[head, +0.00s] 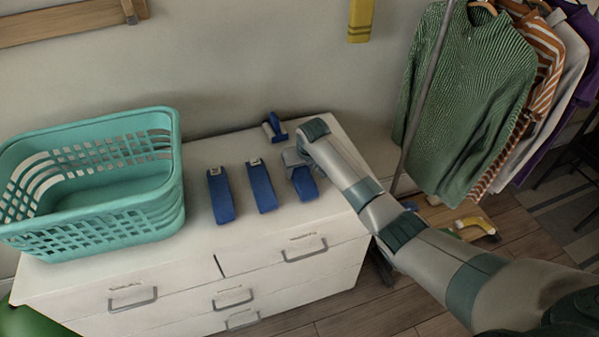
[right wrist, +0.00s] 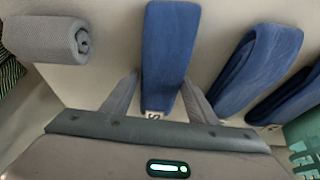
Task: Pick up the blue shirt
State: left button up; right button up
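Three folded blue shirts lie in a row on the white dresser top: a left one (head: 221,196), a middle one (head: 261,187) and a right one (head: 305,186). My right gripper (head: 300,165) is over the right one and partly hides it. In the right wrist view the right blue shirt (right wrist: 168,50) lies in line with the open fingers (right wrist: 162,82), one finger on each side, its tagged end towards the palm. Whether the fingers touch it is unclear. The other two blue shirts (right wrist: 255,65) lie to the right there. My left gripper is not in view.
A teal laundry basket (head: 90,219) stands on the dresser (head: 120,275), left of the shirts. A grey roll (right wrist: 45,38) shows in the wrist view. A clothes rack with a green shirt (head: 465,95) stands at right.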

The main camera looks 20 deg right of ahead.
aim_at(301, 170)
jog(key=shift+c, duration=0.8)
jog(key=shift+r, duration=0.2)
jog(key=shift+r+b, duration=0.4)
jog(key=shift+r, duration=0.25)
notch_tip(301, 170, up, 2)
jog(key=shift+r+b, duration=0.25)
jog(key=shift+b, duration=0.25)
jog(key=s+d+r+b, duration=0.2)
jog(key=s+d+r, duration=0.5)
jog(key=d, duration=0.2)
jog(key=shift+d, duration=0.2)
